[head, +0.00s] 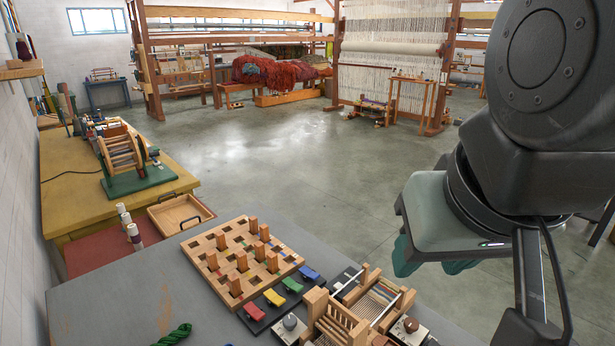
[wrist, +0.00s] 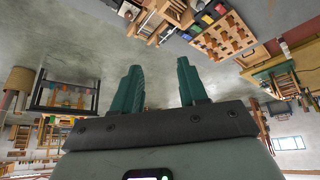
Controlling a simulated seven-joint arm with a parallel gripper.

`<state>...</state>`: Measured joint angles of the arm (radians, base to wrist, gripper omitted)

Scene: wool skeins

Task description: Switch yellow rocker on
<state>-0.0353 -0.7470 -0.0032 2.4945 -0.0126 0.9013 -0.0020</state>
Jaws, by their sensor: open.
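The yellow rocker (head: 292,285) sits in a row of coloured rockers on a dark strip along the front right side of the wooden peg board. It lies between the red rocker (head: 274,298) and the blue rocker (head: 310,273). I cannot tell which way it is tipped. My gripper (head: 432,264) hangs to the right of the table, well apart from the rockers, with its green fingers pointing down. In the wrist view my gripper (wrist: 159,66) is open and empty above the floor. The rocker row shows small at the top there.
The peg board (head: 205,262) with several upright wooden pegs stands behind the rockers. A small wooden loom (head: 340,322) and metal knob boxes (head: 290,326) stand close in front. A green skein (head: 174,335) lies at the table's front.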

